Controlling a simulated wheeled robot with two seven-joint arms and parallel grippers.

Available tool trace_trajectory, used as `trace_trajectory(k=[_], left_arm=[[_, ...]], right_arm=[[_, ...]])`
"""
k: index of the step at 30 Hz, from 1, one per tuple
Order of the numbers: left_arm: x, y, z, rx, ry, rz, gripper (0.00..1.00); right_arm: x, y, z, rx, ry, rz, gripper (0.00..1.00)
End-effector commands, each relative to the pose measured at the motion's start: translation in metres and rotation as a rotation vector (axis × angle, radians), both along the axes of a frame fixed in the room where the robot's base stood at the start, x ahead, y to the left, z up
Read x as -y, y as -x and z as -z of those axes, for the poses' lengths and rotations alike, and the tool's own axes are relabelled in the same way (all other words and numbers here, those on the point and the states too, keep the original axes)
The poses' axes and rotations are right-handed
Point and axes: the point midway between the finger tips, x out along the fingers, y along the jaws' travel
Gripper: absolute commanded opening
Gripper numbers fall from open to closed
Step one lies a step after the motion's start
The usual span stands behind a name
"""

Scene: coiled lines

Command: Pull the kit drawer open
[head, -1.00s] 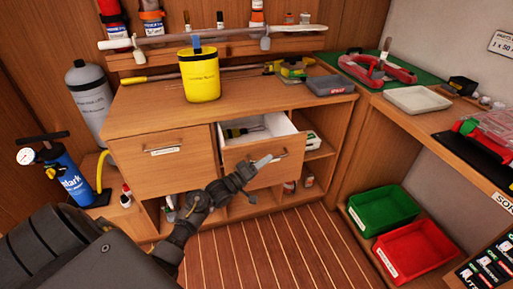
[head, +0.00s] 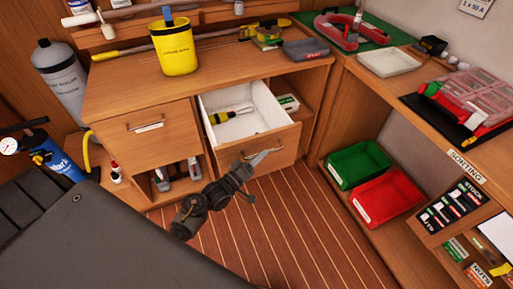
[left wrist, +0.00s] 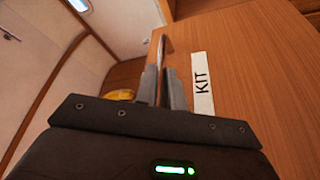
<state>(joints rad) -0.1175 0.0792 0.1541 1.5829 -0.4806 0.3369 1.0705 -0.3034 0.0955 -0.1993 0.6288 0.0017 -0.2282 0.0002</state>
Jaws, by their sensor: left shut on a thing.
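The kit drawer (head: 285,153) stands well open in the wooden cabinet, its white inside showing. A yellow and black tool lies in it. In the left wrist view the wooden drawer front (left wrist: 250,90) carries a white "KIT" label (left wrist: 203,85). My left gripper (head: 260,158) is at the drawer's front. Its two fingers (left wrist: 161,88) are shut on the drawer handle (left wrist: 160,55), a thin bar beside the label. My right gripper is not in view.
A closed drawer (head: 155,145) is to the left. A yellow pot (head: 175,50) and a grey box (head: 306,50) stand on the cabinet top. A green bin (head: 357,164) and a red bin (head: 388,198) sit on a low shelf at right. The striped floor before the drawer is clear.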

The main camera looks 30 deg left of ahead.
Motion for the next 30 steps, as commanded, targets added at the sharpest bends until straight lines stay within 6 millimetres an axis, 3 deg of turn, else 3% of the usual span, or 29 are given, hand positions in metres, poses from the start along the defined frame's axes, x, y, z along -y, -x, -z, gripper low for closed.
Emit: trace_trajectory(k=[13, 14, 18, 30], left_arm=[[0.003, 0.002, 0.000, 0.001, 0.000, 0.001, 0.00], [0.003, 0.002, 0.000, 0.001, 0.000, 0.001, 0.15], [0.003, 0.002, 0.000, 0.001, 0.000, 0.001, 0.33], [-0.001, 0.011, 0.004, -0.001, 0.000, -0.001, 0.33]], right_arm=[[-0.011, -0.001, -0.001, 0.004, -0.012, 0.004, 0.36], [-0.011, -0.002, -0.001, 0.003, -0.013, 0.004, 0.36], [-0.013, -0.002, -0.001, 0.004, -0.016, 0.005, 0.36], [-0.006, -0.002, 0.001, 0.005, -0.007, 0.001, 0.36]])
